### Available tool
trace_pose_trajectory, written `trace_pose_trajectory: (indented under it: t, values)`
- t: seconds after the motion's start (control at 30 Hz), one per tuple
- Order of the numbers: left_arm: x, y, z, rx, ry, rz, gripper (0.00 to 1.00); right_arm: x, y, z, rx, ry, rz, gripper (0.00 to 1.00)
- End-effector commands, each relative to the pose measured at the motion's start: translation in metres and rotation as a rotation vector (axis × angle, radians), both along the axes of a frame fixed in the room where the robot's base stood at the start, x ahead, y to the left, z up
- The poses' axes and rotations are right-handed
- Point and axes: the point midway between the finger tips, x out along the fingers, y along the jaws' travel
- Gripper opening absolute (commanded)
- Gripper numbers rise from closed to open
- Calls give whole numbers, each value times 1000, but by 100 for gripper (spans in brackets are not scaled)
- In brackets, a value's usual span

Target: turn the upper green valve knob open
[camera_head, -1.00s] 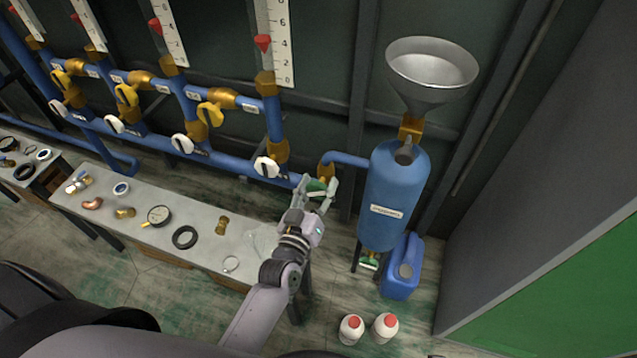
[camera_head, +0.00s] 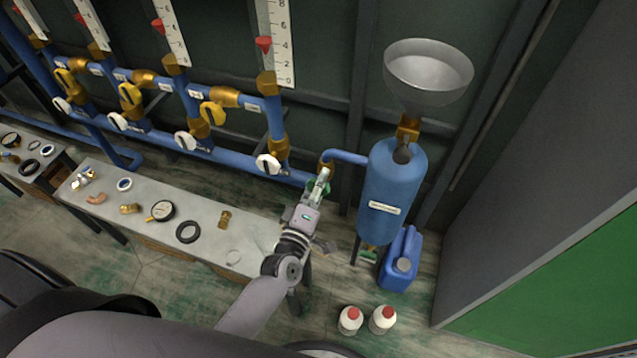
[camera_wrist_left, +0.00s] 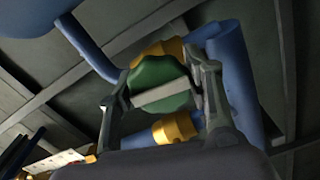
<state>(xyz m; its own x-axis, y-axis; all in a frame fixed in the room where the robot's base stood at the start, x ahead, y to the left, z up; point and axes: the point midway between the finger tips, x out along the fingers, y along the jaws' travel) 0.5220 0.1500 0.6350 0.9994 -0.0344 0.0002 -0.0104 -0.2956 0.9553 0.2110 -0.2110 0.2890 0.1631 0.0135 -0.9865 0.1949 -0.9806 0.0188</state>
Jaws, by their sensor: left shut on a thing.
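The upper green valve knob (camera_wrist_left: 160,84) is a round green disc with a pale bar across it, between brass fittings. It also shows in the head view (camera_head: 326,188), mostly hidden by my gripper. My left gripper (camera_wrist_left: 160,92) is shut on it, one finger on each side. In the head view my left gripper (camera_head: 320,188) reaches the knob at the pipe beside the blue tank (camera_head: 392,190). A lower green valve (camera_head: 369,256) sits under the tank. My right gripper does not show.
A grey bench (camera_head: 110,188) with loose fittings stands left of my arm. A metal funnel (camera_head: 428,68) tops the tank. A blue canister (camera_head: 402,262) and two white bottles (camera_head: 350,320) stand on the floor. Yellow and white valves line the blue pipes (camera_head: 205,152).

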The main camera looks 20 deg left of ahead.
Motion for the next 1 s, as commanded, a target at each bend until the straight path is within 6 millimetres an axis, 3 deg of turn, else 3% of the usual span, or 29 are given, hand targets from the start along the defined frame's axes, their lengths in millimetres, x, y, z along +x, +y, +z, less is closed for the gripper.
trace_pose_trajectory:
  t: [0.3,0.8,0.83,1.0]
  values:
    - [0,1,0,-106,2,2,18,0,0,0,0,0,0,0]
    - [0,0,0,-123,3,1,18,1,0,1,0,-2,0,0]
    - [0,0,0,-123,3,1,48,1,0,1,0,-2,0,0]
    - [0,0,0,-121,4,1,59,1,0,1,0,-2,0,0]
